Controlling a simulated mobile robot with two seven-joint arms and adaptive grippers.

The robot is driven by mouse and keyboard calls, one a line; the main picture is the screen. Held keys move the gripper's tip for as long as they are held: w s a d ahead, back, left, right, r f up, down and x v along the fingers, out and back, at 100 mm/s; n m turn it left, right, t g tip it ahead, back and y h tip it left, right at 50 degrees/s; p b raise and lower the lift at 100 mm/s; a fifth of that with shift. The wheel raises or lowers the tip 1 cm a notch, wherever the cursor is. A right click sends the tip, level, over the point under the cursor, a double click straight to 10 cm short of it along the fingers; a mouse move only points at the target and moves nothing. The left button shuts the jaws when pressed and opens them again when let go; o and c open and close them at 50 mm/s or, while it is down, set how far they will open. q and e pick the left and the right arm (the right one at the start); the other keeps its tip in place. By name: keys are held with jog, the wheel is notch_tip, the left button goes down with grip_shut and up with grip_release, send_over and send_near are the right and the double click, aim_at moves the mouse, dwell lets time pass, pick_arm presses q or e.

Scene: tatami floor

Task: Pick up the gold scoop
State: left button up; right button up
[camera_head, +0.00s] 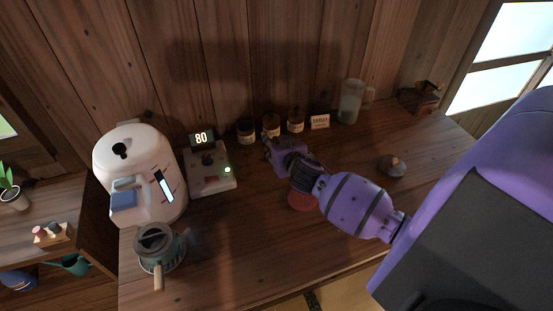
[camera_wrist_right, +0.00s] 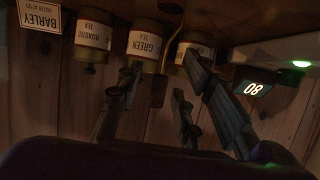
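My left gripper is not in view.
The wooden counter (camera_head: 245,245) holds a white dispenser (camera_head: 140,160), a scale-like device (camera_head: 210,180) reading 80, a teapot (camera_head: 158,245), a red disc (camera_head: 301,201), a grey lidded object (camera_head: 391,166) and a pitcher (camera_head: 350,101). A "BARLEY" card (camera_head: 320,122) stands beside the jars.

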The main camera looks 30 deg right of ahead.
aim_at(275, 138)
grip_shut()
jog(key=shift+r, duration=0.25)
notch_tip(275, 138, up, 3)
jog(key=shift+s+r, duration=0.1)
jog(key=shift+r, duration=0.1)
jog(key=s+a+r, duration=0.7)
jog(key=s+r, duration=0.2)
jog(key=s, duration=0.3)
